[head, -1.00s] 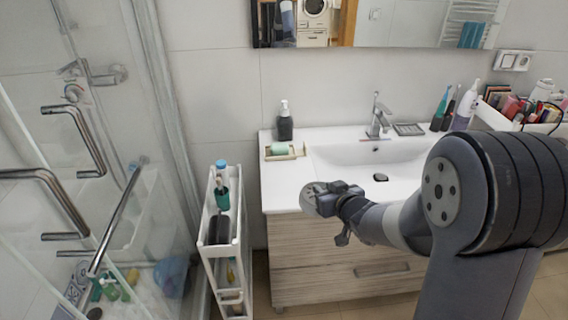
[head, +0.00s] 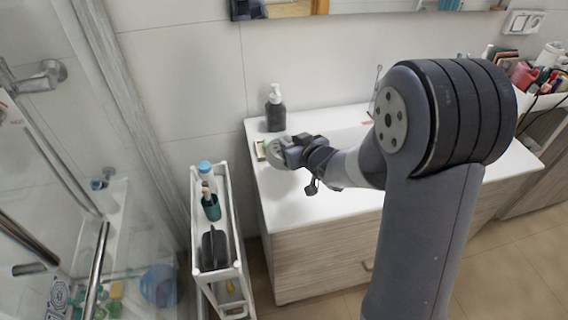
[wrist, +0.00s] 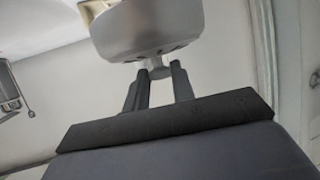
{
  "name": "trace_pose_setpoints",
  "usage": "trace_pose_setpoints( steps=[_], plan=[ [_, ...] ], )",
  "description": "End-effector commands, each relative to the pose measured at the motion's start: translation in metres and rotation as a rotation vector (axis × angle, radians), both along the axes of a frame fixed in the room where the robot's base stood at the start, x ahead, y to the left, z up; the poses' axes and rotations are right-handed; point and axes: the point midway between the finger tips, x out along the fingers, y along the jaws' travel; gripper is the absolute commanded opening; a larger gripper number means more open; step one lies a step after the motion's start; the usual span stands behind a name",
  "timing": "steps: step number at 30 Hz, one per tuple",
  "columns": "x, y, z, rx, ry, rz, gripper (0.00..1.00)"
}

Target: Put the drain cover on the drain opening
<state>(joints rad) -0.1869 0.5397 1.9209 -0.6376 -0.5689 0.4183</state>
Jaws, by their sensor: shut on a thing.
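The drain cover (head: 275,153) is a round, pale metallic disc at the end of my gripper (head: 292,151) in the head view. My gripper is shut on it and holds it above the left part of the white washbasin counter. In the wrist view the cover (wrist: 148,30) fills the top middle, with its short stem between my fingertips (wrist: 157,75). The sink's drain opening is hidden behind my arm in the head view, and I cannot make it out in the wrist view.
A dark soap bottle (head: 275,112) stands on the counter behind the cover, and a soap dish (head: 261,148) is partly hidden beside it. A narrow white cart (head: 236,215) with bottles stands left of the cabinet. The glass shower is farther left.

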Motion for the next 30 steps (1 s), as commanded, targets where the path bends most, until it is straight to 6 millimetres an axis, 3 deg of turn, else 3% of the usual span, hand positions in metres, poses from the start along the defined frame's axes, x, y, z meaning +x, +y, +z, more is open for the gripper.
trace_pose_setpoints(
  steps=[4, 11, 18, 30],
  plan=[
    [0.0, 0.0, -0.027, 0.0, 0.006, -0.001, 0.0],
    [0.0, 0.0, -0.043, 0.0, 0.002, 0.001, 0.0],
    [0.0, 0.0, -0.072, -0.001, 0.003, 0.0, 0.0],
    [0.0, 0.0, -0.079, 0.0, -0.001, 0.0, 0.0]
  ],
)
